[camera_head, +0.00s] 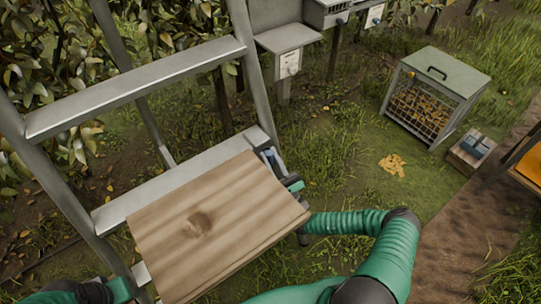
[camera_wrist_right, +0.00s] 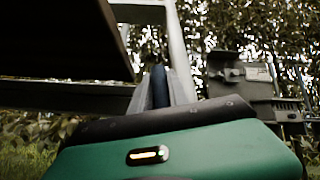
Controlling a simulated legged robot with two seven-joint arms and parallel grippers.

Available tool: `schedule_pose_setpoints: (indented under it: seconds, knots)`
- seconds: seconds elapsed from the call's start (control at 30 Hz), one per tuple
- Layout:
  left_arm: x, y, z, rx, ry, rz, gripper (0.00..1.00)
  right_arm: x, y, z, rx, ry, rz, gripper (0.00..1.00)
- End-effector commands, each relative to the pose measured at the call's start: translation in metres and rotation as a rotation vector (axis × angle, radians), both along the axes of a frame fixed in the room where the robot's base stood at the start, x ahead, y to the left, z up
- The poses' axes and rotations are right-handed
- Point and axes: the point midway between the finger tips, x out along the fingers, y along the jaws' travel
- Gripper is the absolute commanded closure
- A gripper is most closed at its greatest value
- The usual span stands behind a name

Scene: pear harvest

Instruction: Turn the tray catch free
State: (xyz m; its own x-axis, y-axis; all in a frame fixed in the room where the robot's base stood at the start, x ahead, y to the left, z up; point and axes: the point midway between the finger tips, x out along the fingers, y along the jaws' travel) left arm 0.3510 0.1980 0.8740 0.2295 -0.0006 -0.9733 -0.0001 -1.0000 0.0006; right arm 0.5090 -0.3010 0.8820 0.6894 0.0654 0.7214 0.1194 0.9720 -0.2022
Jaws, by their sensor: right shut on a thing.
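The wooden tray (camera_head: 215,222) sits on the grey stepladder (camera_head: 150,85), tilted in the head view. The tray catch (camera_head: 268,156), a small dark blue piece, stands at the tray's right far corner beside the ladder rail. My right gripper (camera_head: 290,182) is at this corner, shut on the catch; its fingers are partly hidden. In the right wrist view, a dark blue upright piece (camera_wrist_right: 159,86) rises behind my green gripper housing, in front of a grey rail. My left gripper (camera_head: 122,288) is at the tray's lower left; its fingers cannot be made out.
A wire-fronted crate (camera_head: 436,66) with a grey-green lid stands on the grass at right, with a small box (camera_head: 470,152) beside it. Grey boxes on posts (camera_head: 288,40) stand behind the ladder. Leafy branches crowd the left.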

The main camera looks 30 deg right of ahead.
Motion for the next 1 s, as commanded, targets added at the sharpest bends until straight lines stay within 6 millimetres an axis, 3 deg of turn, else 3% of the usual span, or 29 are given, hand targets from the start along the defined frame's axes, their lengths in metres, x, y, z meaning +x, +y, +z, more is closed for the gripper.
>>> schedule_pose_setpoints:
  seconds: [0.4,0.97,1.0]
  knots:
    - [0.0,0.0,0.0125,0.0,0.0,0.0,0.66,0.0003,0.0004,-0.0037,0.196,0.026,0.0,1.0]
    - [0.0,0.0,0.0134,0.0,0.0,0.0,0.66,0.0004,0.0001,-0.0047,0.223,0.029,-0.001,1.0]
    - [0.0,0.0,0.0134,0.0,0.0,0.0,0.66,0.0004,0.0,-0.0046,0.223,0.028,0.0,0.74]
